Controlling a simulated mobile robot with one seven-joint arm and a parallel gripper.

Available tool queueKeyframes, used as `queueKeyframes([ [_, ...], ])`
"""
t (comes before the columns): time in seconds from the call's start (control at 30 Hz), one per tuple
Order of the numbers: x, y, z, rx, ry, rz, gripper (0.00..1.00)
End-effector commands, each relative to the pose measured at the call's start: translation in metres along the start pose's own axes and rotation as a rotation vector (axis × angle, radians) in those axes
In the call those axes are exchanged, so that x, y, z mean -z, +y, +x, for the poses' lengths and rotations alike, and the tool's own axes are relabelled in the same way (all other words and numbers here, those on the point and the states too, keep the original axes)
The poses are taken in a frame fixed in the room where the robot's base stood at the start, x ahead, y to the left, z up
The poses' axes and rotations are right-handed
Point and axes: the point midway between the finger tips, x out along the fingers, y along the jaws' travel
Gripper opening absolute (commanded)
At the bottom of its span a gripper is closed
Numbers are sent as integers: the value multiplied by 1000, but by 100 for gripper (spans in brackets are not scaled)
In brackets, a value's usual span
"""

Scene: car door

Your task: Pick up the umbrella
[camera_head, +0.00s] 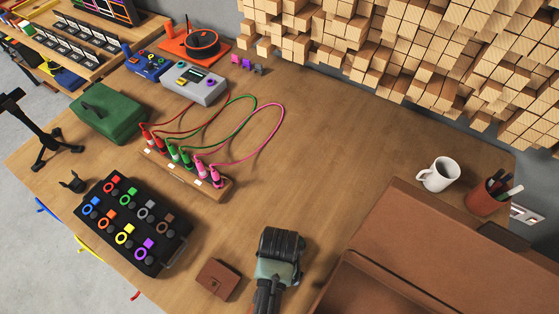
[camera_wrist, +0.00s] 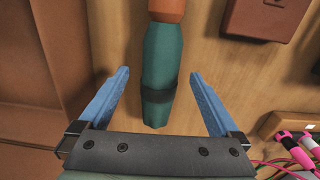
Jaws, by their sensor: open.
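The umbrella (camera_wrist: 160,60) shows in the wrist view as a folded dark green body with a black strap and a reddish-brown handle at the top edge. It lies on the wooden table. My gripper (camera_wrist: 159,76) is open, with one blue finger on each side of the umbrella and a clear gap on both sides. The fingers do not appear to touch it. In the head view my gripper (camera_head: 281,243) is over the front middle of the table, and the umbrella is hidden there by my arm.
A brown wallet (camera_head: 217,280) lies just left of my arm. A large brown leather case (camera_head: 430,250) is on the right. A jack panel with looping cables (camera_head: 185,175) and a black board (camera_head: 133,222) stand left. The table's middle is clear.

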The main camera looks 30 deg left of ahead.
Motion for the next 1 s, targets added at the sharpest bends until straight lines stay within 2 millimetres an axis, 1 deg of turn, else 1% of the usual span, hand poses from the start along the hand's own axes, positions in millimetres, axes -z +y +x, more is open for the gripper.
queueKeyframes([
  [0.1,1,0,16,-1,-3,0,98],
  [0.2,1,0,24,0,-1,0,98],
  [0.47,2,0,27,1,1,0,98],
  [0.5,2,0,27,1,1,0,95],
  [0.57,2,0,27,1,1,0,84],
  [0.7,2,0,27,1,1,0,59],
  [0.97,1,0,27,0,1,0,12],
  [1.0,1,0,27,0,1,0,5],
])
